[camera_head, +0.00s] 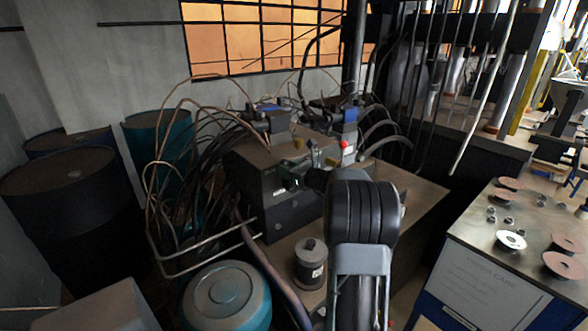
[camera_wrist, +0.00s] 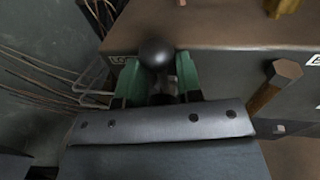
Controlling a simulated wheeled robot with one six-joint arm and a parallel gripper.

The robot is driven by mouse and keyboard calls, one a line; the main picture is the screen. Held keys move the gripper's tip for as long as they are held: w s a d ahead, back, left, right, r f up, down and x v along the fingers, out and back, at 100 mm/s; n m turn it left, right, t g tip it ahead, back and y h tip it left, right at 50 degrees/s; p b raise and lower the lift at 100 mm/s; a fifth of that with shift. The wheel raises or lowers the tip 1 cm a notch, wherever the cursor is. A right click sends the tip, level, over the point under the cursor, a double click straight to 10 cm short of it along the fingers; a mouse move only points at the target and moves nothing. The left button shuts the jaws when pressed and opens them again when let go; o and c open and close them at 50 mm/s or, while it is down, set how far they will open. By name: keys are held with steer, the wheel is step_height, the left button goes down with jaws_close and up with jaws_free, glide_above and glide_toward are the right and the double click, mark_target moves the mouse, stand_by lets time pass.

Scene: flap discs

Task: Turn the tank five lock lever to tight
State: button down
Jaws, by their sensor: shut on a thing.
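A lever with a round black ball knob (camera_wrist: 156,54) sits between the two green fingers of my gripper (camera_wrist: 158,82) in the wrist view. The fingers are shut on it, and the knob stands out just beyond their tips. The lever's shaft is mostly hidden by the fingers and the gripper body. In the head view my gripper (camera_head: 290,178) is at the front face of the dark tank block (camera_head: 268,190), with my arm hiding part of that face.
A brown hexagonal-headed handle (camera_wrist: 275,85) sticks out right of my gripper. Cables and a bent pipe rail (camera_head: 205,250) crowd the left side. A grey canister (camera_head: 310,262) and teal drum (camera_head: 228,298) stand below. A disc-covered workbench (camera_head: 490,228) is at right.

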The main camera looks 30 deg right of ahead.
stand_by(0.3)
steer(key=c, duration=0.8)
jaws_free()
steer(key=shift+s+d, duration=0.1)
steer(key=b+v, duration=0.2)
steer(key=v, duration=1.1)
steer(key=shift+s, duration=0.3)
steer(key=s+a+f+n+g, duration=0.8)
steer(key=a+f+n+g, duration=0.3)
steer(key=n, duration=0.4)
steer(key=s+a+n+h, duration=0.1)
steer(key=s+a+n, duration=0.2)
steer(key=a+n, duration=0.2)
steer(key=s+a+r+n+g+h+p, duration=0.1)
steer(key=s+a+n+h, duration=0.1)
steer(key=a+n, duration=0.3)
steer(key=s+a+r+n+h+p, duration=0.1)
steer(key=s+a+n+h, duration=0.1)
steer(key=a+n, duration=0.4)
steer(key=shift+s+r+n+g, duration=0.2)
steer(key=shift+s+n+g, duration=0.2)
steer(key=shift+s+n, duration=0.45)
